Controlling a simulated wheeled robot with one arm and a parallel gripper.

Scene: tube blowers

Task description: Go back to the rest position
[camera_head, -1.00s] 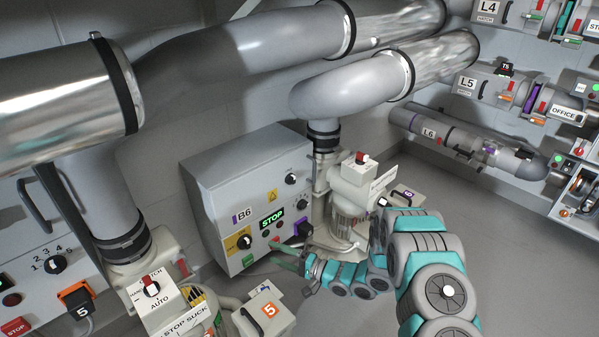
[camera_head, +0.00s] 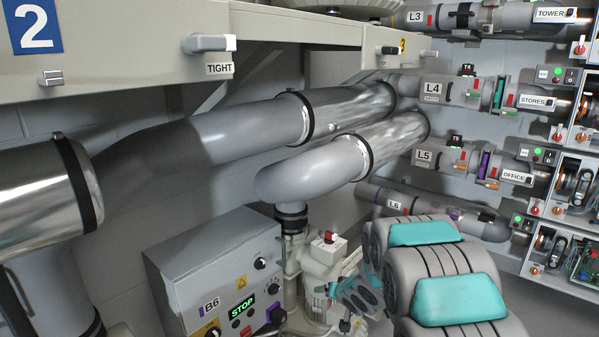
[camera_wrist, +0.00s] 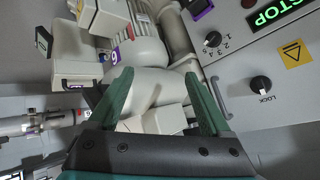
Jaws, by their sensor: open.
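My gripper (camera_wrist: 159,78) is open in the wrist view, its two green fingers apart with nothing held between them. Beyond the fingers is the cream blower marked 6 (camera_wrist: 150,58), seen sideways. I cannot tell the exact gap to it. In the head view my teal and grey arm fills the lower right, and its far end is small and partly hidden low beside the same blower (camera_head: 322,250). The grey B6 control box (camera_head: 200,262) stands to the left of the blower, its display reading STOP. The box's panel also shows in the wrist view (camera_wrist: 235,75).
Grey tubes (camera_head: 300,180) with shiny metal sleeves run overhead. A cabinet with a TIGHT label (camera_head: 219,69) hangs at upper left. Labelled lines L3 to L6 and a rack of switches (camera_head: 575,190) stand on the right wall. A purple plug (camera_head: 276,313) sits at the B6 box.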

